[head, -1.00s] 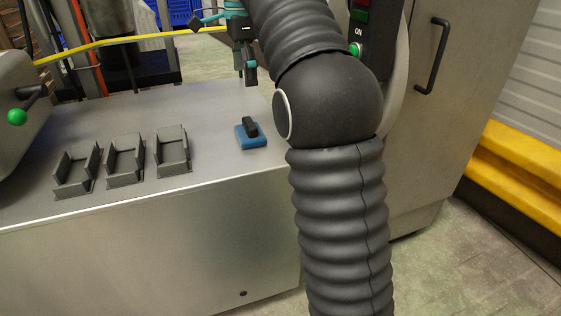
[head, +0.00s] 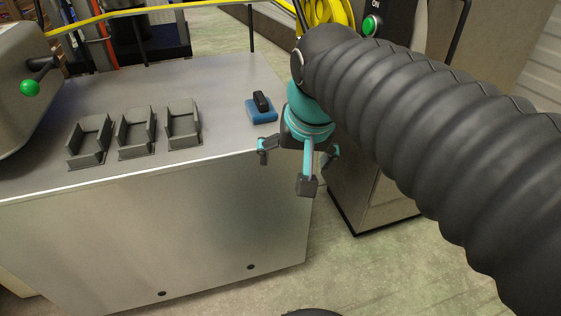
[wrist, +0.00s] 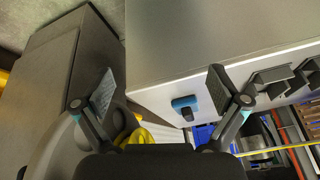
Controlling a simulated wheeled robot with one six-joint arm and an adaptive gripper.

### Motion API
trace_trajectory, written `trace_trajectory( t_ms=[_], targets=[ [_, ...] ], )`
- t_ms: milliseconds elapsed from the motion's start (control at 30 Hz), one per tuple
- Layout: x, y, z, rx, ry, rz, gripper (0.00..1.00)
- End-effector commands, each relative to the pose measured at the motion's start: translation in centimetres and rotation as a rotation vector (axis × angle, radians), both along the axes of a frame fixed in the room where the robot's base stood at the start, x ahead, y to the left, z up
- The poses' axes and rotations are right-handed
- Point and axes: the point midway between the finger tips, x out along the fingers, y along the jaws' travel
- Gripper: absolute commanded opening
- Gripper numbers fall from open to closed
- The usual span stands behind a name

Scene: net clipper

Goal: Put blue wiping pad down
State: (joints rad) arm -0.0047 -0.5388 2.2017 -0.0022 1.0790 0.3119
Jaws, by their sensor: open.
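The blue wiping pad (head: 261,110) with its black handle lies on the metal table top (head: 210,80), near the right end, handle up. In the wrist view the pad (wrist: 184,102) shows between the fingers, some way off. My gripper (head: 303,172) is open and empty. In the head view it hangs to the right of the pad, past the table's right edge and apart from the pad. Its fingers also show in the wrist view (wrist: 160,92).
Several grey holders (head: 136,132) stand in a row on the table, left of the pad. A grey machine part with a green knob (head: 30,88) is at the far left. A cabinet with a green button (head: 372,26) stands on the right. The table between holders and back edge is clear.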

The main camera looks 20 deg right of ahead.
Motion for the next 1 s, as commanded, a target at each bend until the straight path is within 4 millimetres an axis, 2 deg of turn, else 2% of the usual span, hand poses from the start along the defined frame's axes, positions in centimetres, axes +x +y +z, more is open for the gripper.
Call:
trace_trajectory(
  t_ms=[33,100,200,300,733,800,900,1000],
  targets=[
    [-1.6,0.0,-1.5,-0.024,-0.021,0.056,0.97],
    [-3.1,0.0,-3.3,-0.058,-0.045,0.130,0.97],
    [-4.6,0.0,-5.3,-0.097,-0.071,0.209,0.97],
    [-5.5,-0.1,-6.6,-0.122,-0.086,0.257,0.97],
    [-5.8,-0.1,-7.1,-0.133,-0.092,0.278,0.97],
    [-5.8,0.0,-7.1,-0.133,-0.091,0.280,1.00],
    [-5.7,0.5,-7.1,-0.131,-0.086,0.304,1.00],
    [-5.3,1.8,-8.1,-0.123,-0.038,0.357,1.00]
  ],
)
